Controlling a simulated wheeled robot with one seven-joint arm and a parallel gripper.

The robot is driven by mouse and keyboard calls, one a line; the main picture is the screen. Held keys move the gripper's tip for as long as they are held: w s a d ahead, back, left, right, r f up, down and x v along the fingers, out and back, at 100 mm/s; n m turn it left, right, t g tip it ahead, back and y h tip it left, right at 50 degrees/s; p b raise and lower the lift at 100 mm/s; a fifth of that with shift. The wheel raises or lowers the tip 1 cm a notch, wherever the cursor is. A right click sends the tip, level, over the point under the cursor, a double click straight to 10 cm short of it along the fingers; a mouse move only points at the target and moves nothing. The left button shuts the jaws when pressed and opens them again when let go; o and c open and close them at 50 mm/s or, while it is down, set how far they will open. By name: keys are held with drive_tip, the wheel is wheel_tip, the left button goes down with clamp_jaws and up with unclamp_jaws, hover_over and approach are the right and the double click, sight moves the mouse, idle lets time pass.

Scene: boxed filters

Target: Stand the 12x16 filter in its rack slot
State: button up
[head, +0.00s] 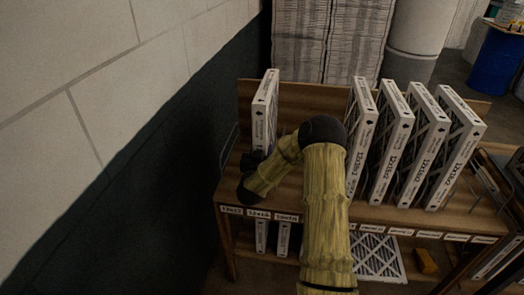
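A white-framed filter (261,115) stands upright at the left end of the wooden rack (330,212); its printed size is too small to read. Slot labels (258,214) run along the rack's front edge at the left, and one of them seems to read 12x16. My arm reaches over the rack, and my dark gripper (256,159) is at the lower front end of the left filter. The fingers are too dark and small to show whether they grip it. The filter's base and its slot are hidden behind my gripper and arm.
Several similar filters (428,145) stand leaning slightly in the rack's right part. A gap lies between them and the left filter. More filters (378,258) are on the lower shelf. A pale block wall (90,90) is close on the left. A blue drum (495,62) stands far right.

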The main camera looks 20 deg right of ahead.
drive_tip(key=o, duration=1.1)
drive_tip(key=v, duration=0.8)
drive_tip(key=r+v, duration=0.1)
drive_tip(key=v, duration=0.3)
drive_tip(key=shift+r+b, duration=0.1)
drive_tip(key=shift+b, duration=0.3)
drive_tip(key=s+a+n+g+y, duration=0.4)
drive_tip(key=a+n+y, duration=0.2)
drive_tip(key=a+y, duration=0.4)
drive_tip(key=s+g, duration=0.2)
drive_tip(key=s, duration=0.4)
drive_tip(key=s+g, duration=0.3)
drive_tip(key=s, duration=0.3)
drive_tip(key=s+g, duration=0.3)
drive_tip(key=s, duration=0.3)
drive_tip(key=shift+s+a+r+n, duration=0.35)
drive_tip(key=shift+r+n, duration=0.05)
